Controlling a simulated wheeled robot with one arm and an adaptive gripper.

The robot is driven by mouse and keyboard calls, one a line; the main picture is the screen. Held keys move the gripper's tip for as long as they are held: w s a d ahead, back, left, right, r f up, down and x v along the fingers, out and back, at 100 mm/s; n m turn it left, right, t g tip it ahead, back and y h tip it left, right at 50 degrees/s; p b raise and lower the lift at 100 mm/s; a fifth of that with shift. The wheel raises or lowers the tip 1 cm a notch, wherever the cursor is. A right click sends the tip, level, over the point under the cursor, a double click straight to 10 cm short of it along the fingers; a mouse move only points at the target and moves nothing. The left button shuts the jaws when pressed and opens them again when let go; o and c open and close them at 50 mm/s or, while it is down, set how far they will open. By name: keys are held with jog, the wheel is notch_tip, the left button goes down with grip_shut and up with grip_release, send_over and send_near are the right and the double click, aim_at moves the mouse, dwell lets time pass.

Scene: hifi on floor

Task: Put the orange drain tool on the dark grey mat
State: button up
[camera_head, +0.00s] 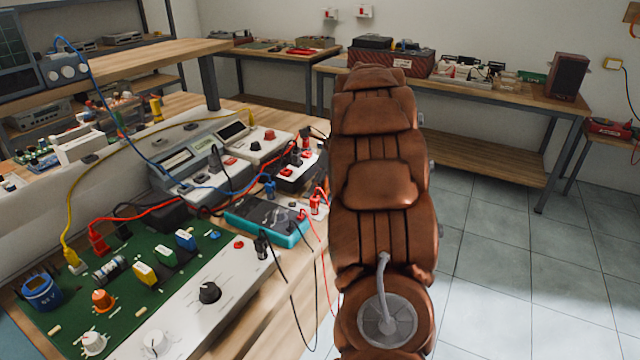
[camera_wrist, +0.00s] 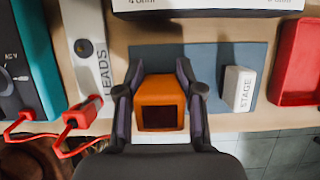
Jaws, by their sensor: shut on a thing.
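My gripper (camera_wrist: 159,92) shows in the wrist view, its two dark fingers on either side of the orange drain tool (camera_wrist: 153,88). It is shut on the tool, a blocky orange thing with a dark square face towards the camera. The dark grey mat (camera_wrist: 205,60), bluish in this light, lies on the wooden bench behind the tool. The tool overlaps the mat's left part and near edge in the picture; I cannot tell whether it touches the mat. I cannot make out my gripper, the tool or the mat in the head view.
A white block marked STAGE (camera_wrist: 239,89) stands on the mat's right part. A red tray (camera_wrist: 296,62) is to the right, a white box (camera_wrist: 205,6) behind, a LEADS panel (camera_wrist: 88,50) to the left.

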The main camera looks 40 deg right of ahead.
dwell(0.3)
jog(key=o, duration=1.1)
jog(key=shift+f, duration=0.1)
jog(key=shift+o, duration=0.2)
jog(key=v, duration=1.2)
jog(key=shift+p, duration=0.35)
jog(key=shift+s+d, duration=0.1)
jog(key=shift+s, duration=0.05)
